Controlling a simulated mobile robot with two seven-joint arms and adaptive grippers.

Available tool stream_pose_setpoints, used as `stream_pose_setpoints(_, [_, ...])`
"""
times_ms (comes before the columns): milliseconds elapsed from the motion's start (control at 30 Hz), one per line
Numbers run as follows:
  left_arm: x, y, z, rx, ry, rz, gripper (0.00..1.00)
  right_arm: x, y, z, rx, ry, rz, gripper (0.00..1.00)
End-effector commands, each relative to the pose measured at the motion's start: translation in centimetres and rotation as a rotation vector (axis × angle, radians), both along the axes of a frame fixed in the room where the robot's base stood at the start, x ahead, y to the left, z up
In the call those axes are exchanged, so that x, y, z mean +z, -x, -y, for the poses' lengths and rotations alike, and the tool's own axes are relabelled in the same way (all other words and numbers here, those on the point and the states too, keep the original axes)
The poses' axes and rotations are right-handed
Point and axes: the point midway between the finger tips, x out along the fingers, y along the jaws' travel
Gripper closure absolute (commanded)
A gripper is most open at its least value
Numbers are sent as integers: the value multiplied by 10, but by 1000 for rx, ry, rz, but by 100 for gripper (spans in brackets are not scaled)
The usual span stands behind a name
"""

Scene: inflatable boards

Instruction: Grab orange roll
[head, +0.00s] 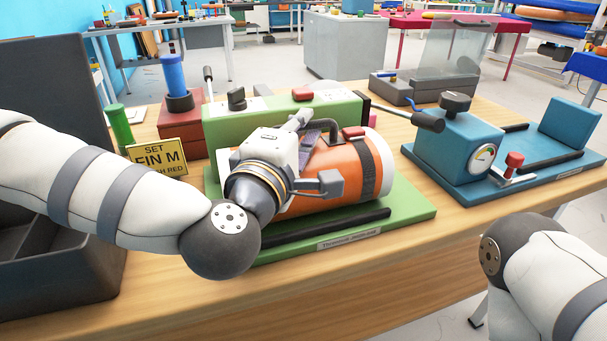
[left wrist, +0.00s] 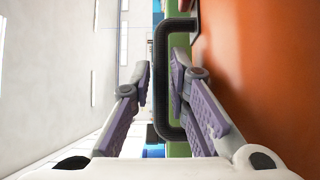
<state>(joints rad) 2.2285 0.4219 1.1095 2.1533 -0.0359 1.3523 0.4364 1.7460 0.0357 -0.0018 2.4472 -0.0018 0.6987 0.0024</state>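The orange roll (head: 335,175) lies on its side on a green stand (head: 405,213), with a dark strap around it and a pale right end. It fills the right side of the left wrist view (left wrist: 250,70). My left gripper (head: 312,150) is over the roll's left part, hiding some of it. A dark U-shaped handle (head: 325,125) stands by the fingers. In the left wrist view, the handle's long bar (left wrist: 160,85) lies between the two spread fingers (left wrist: 160,82), with narrow gaps seen beside it. My right gripper is out of view; only my right arm shows.
A blue device with a gauge (head: 460,140) stands to the right. A green box (head: 290,120) with knobs is behind the roll. A yellow sign (head: 157,157), a green cylinder (head: 121,125) and a dark bin (head: 60,265) are at left.

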Motion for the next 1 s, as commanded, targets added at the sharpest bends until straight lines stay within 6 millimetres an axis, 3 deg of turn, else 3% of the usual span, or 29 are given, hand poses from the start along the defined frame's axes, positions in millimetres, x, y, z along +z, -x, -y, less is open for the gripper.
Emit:
stream_pose_setpoints(100, [-1,-10,3,1,0,-1,84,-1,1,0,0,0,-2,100])
stream_pose_setpoints(267, [0,-10,3,0,0,-1,84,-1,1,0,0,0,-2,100])
stream_pose_setpoints(300, [0,-10,3,0,0,-1,86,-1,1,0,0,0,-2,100])
stream_pose_setpoints(367, [0,-10,3,0,0,-1,100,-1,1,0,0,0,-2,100])
stream_pose_setpoints(800, [3,-10,3,0,3,4,100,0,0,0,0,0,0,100])
stream_pose_setpoints(867, [10,-10,3,1,3,8,100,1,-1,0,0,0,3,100])
stream_pose_setpoints(1000, [43,-9,3,0,4,15,100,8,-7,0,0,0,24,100])
